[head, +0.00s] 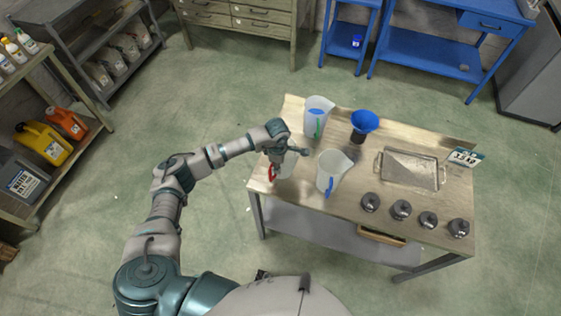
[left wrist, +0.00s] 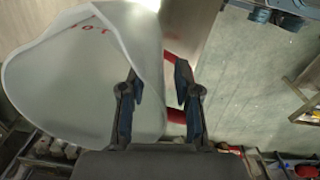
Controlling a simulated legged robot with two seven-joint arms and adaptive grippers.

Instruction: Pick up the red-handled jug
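The red-handled jug (head: 286,166) is a translucent white jug standing at the left edge of the wooden table, partly hidden by my left gripper (head: 292,150). Its red handle (head: 272,173) faces the near left. In the left wrist view the wide mouth and wall of the jug (left wrist: 85,75) fill the left side. The red handle (left wrist: 176,116) shows between and behind the fingers. My left gripper (left wrist: 158,85) is open, its fingers apart, one over the jug's side and one over the handle. I cannot tell whether they touch. My right gripper is not in view.
A blue-handled jug (head: 333,171) stands close to the right, and a green-handled jug (head: 317,116) stands behind. A blue funnel (head: 364,122), a metal tray (head: 410,170) and several dark weights (head: 401,209) occupy the table's right part. The table's front left (head: 295,192) is clear.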

